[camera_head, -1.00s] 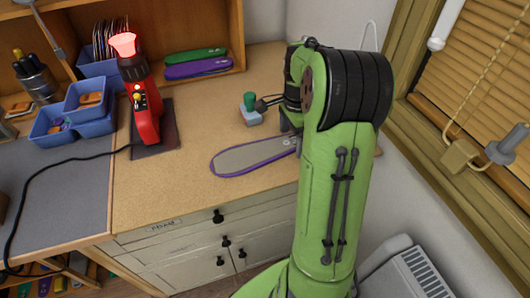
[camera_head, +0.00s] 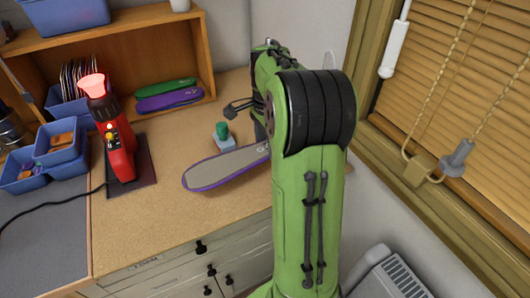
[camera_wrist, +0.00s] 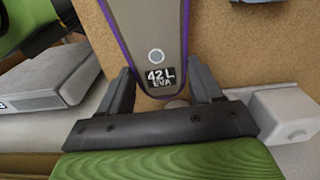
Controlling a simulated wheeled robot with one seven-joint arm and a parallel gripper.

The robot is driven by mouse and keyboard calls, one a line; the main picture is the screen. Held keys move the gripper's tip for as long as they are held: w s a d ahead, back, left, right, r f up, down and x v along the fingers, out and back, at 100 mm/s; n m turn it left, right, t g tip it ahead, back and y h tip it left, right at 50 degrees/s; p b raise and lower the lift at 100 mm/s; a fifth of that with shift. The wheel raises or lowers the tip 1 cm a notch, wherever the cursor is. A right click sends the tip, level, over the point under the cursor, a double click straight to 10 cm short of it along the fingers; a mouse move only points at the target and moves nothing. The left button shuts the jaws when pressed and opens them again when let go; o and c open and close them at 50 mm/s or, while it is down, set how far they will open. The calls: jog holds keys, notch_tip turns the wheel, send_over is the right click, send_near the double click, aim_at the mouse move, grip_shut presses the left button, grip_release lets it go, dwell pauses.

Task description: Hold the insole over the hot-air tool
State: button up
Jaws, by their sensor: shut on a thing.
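A grey insole with a purple edge (camera_head: 226,168) extends left from behind my green arm, over the wooden worktop. In the wrist view its narrow end, marked "42 L EVA" (camera_wrist: 160,76), lies between the two fingers of my gripper (camera_wrist: 160,92), which is shut on it.
A green-topped stamp-like object (camera_head: 222,136) stands just behind the insole. Green and purple insoles (camera_head: 168,97) lie on the shelf at the back. Blue bins (camera_head: 60,150) stand left of the tool. Worktop (camera_head: 130,215) in front is clear. A window blind hangs at the right.

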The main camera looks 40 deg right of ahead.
notch_tip(320, 180, up, 3)
jog(key=shift+p, duration=0.3)
notch_tip(320, 180, up, 4)
jog(key=p, duration=0.9)
jog(key=shift+r, duration=0.15)
jog(key=r+p, duration=0.1)
jog(key=p, duration=0.2)
jog(key=shift+f, duration=0.2)
